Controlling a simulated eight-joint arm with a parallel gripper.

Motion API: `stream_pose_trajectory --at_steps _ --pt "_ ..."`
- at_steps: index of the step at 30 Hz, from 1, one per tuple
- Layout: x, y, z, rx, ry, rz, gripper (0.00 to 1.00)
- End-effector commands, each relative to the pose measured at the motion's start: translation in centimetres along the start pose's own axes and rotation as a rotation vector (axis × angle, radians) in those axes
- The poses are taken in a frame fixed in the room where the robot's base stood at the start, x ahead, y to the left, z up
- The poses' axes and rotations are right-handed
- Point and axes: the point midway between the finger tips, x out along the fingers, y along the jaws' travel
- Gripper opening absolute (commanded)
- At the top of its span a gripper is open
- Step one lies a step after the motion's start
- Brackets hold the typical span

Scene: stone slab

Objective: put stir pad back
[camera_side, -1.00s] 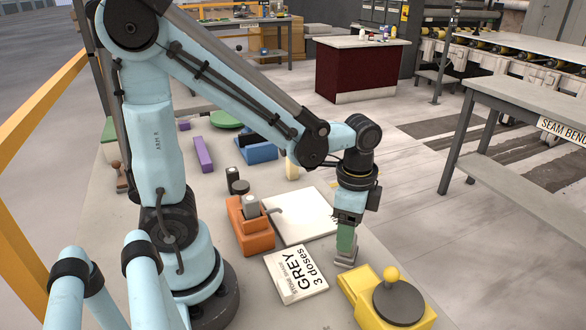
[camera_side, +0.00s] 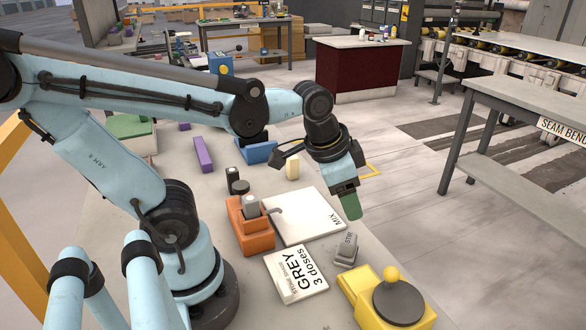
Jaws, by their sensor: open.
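A small grey block with a label that seems to read STIR (camera_side: 346,249) sits on the pale slab (camera_side: 372,252), just right of the white card marked GREY 3 doses. I take it for the stir pad. My gripper (camera_side: 352,207) is above and slightly right of it, apart from it, with its green fingers tilted downward. The fingers are open, and I see nothing between them, though the gap is hard to make out from this side. A white square board marked MIX (camera_side: 310,222) lies to the left of my fingers, and its whole right side shows.
The GREY card (camera_side: 297,274) lies in front of the board. An orange device (camera_side: 250,230) stands to the left. A yellow base with a dark disc and knob (camera_side: 388,298) stands at the front right.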

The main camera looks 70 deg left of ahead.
Motion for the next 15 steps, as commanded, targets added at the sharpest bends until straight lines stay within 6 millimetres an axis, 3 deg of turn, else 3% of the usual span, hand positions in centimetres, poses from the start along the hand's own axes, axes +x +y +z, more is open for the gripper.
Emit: stream_pose_trajectory --at_steps 6,15 --pt "-0.42 -0.51 0.32 -0.239 0.187 -0.039 0.63" --pt "-0.53 -0.66 0.22 -0.294 0.231 -0.043 0.63"
